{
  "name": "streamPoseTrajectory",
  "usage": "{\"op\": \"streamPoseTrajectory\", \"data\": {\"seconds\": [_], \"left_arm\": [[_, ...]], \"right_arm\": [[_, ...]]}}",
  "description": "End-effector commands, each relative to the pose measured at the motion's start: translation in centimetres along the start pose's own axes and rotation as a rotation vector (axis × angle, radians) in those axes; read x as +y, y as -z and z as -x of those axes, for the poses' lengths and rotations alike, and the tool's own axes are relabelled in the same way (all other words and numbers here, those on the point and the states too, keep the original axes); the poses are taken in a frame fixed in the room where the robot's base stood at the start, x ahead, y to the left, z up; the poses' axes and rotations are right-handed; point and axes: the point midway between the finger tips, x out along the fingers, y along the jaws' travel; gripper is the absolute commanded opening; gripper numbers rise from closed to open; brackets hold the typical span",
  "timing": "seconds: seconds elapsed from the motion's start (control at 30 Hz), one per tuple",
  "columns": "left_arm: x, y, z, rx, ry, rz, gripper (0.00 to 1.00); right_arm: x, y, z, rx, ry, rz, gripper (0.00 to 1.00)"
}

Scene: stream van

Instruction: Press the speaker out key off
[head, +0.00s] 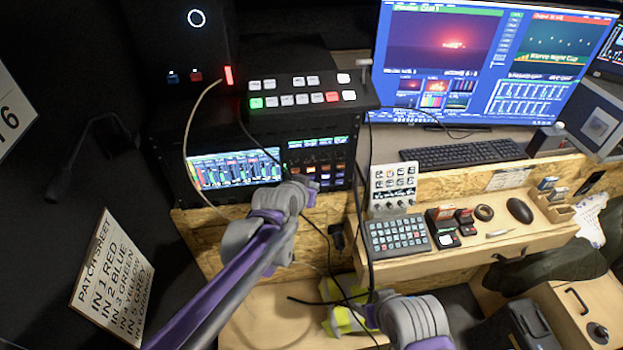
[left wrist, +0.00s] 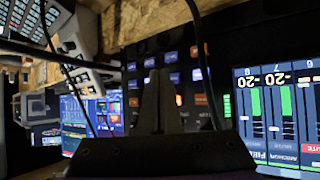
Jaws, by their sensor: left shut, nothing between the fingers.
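A dark key panel (head: 318,165) with rows of small keys sits in the rack, right of a metering screen (head: 235,168). In the left wrist view the key panel (left wrist: 176,62) shows blue-white and orange lit keys. The key labels are too small to read, so I cannot tell which is speaker out. My left gripper (head: 304,184) is shut and empty, in front of the panel's lower part. Its fingers (left wrist: 158,98) hide some keys in the left wrist view; I cannot tell whether they touch. My right gripper (head: 375,316) is low at the bottom, its jaws unclear.
A video switcher (head: 310,95) stands above the rack. Dark cables hang near the panel's right side. A white keypad (head: 393,185), a button deck (head: 397,236), a keyboard (head: 465,154) and a big monitor (head: 490,60) are to the right. A patchsheet sign (head: 112,280) is at left.

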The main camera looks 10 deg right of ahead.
Motion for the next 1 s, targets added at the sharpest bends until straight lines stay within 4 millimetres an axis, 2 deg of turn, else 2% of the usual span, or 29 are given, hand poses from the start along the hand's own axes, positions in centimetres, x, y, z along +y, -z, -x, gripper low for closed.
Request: {"op": "streamPoseTrajectory", "data": {"seconds": [0.37,0.8,1.0], "left_arm": [[0.3,-0.3,0.4,0.0,-0.001,0.001,0.0],[2.5,-2.5,3.5,0.0,-0.001,0.0,0.0],[3.1,-3.1,4.2,0.0,-0.001,0.001,0.0]], "right_arm": [[0.0,0.0,0.0,0.0,0.0,0.0,0.5],[0.0,-0.1,-0.1,-0.001,0.0,0.0,0.5],[0.0,-0.1,-0.1,-0.001,0.0,0.0,0.5]]}}
